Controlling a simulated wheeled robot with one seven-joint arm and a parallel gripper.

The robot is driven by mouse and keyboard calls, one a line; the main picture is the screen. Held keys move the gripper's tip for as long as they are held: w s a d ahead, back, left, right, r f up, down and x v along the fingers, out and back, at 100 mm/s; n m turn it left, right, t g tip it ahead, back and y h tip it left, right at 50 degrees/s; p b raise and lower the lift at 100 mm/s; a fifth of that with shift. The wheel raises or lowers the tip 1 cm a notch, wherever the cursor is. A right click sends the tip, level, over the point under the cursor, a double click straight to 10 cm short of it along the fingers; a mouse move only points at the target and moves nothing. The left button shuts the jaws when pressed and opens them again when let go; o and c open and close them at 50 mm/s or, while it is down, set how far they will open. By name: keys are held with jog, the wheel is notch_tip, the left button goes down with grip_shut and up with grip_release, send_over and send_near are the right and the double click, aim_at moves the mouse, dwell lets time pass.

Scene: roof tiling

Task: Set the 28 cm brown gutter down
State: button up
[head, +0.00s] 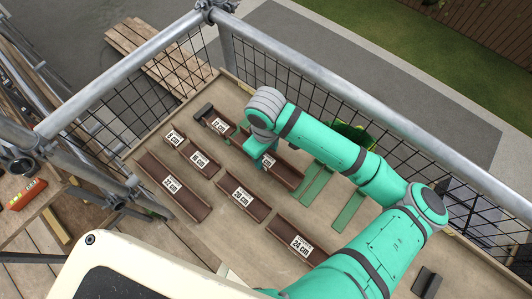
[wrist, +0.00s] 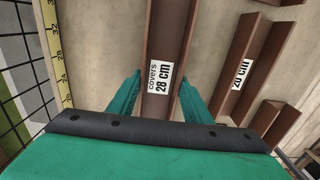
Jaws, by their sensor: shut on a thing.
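The 28 cm brown gutter (wrist: 168,40) is a long open channel with a white label reading "covers 28 cm" in the wrist view. My gripper (wrist: 160,95) has its two green fingers on either side of this gutter, shut on it near the label. In the head view my gripper (head: 256,152) is over the far row of gutters, partly hidden by my wrist. A brown gutter (head: 287,176) shows beside it there, its label too small to read. Whether the held gutter touches the board or hangs just above it, I cannot tell.
A 20 cm gutter (wrist: 256,50) lies to the right. Several other labelled gutters, including the 24 cm one (head: 283,232), lie on the tan board (head: 222,228). Green strips (head: 316,182) lie to the right. Scaffold rails and mesh (head: 390,140) border the board. A yellow ruler (wrist: 56,60) runs along the left.

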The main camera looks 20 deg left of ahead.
aim_at(265, 159)
jog(key=shift+a+f, duration=0.1)
jog(key=shift+f, duration=0.1)
jog(key=o, duration=0.9)
jog(key=shift+o, duration=1.4)
jog(key=shift+w, duration=0.1)
jog(key=shift+w, duration=0.1)
notch_tip(265, 159, up, 13)
jog(key=shift+f, duration=0.15)
